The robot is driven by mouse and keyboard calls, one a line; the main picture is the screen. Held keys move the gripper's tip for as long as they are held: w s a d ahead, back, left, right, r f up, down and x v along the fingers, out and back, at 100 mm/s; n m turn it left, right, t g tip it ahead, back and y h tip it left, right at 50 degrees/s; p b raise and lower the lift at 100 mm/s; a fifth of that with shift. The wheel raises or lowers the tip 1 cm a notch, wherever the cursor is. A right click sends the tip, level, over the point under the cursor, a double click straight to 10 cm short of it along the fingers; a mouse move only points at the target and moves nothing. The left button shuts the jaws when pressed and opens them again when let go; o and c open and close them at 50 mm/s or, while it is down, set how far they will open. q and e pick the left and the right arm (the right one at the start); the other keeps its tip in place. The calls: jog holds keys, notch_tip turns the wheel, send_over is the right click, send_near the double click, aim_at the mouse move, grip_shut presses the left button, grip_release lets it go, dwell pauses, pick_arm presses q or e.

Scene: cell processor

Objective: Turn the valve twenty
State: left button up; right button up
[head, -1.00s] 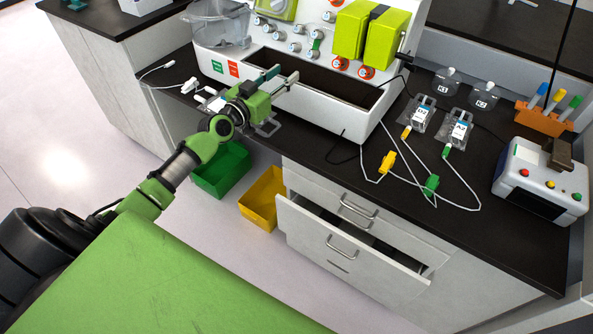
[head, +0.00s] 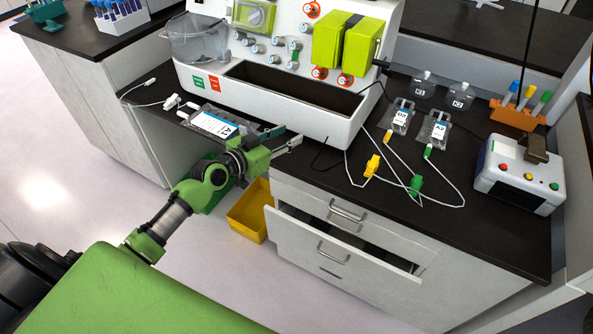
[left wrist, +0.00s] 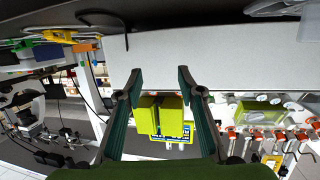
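The white cell processor (head: 355,125) stands on the dark counter. Its panel carries several valves: red-ringed ones such as the valve below the green block (head: 319,73), and grey knobs (head: 251,56). I cannot read any valve number, so I cannot tell which is twenty. Red valves (left wrist: 250,136) also show at the right in the left wrist view, seen upside down. My left gripper (head: 288,138) is open and empty, near the processor's lower front and apart from the valves. Its spread fingers (left wrist: 158,84) frame the green block (left wrist: 163,115) in the wrist view. My right gripper is not in view.
A labelled bag (head: 215,122) lies left of the gripper. Other bags (head: 435,128), tubing with a yellow clamp (head: 372,166) and a control box (head: 520,175) are on the right. A drawer (head: 335,245) stands open below. A yellow bin (head: 248,212) is on the floor.

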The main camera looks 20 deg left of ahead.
pick_arm(q)
jog(key=s+d+f+m+g, duration=0.1)
jog(key=s+d+f+g, duration=0.1)
jog(key=s+d+f, duration=0.3)
jog(key=shift+s+d+f+g, duration=0.4)
jog(key=shift+s+d, duration=0.05)
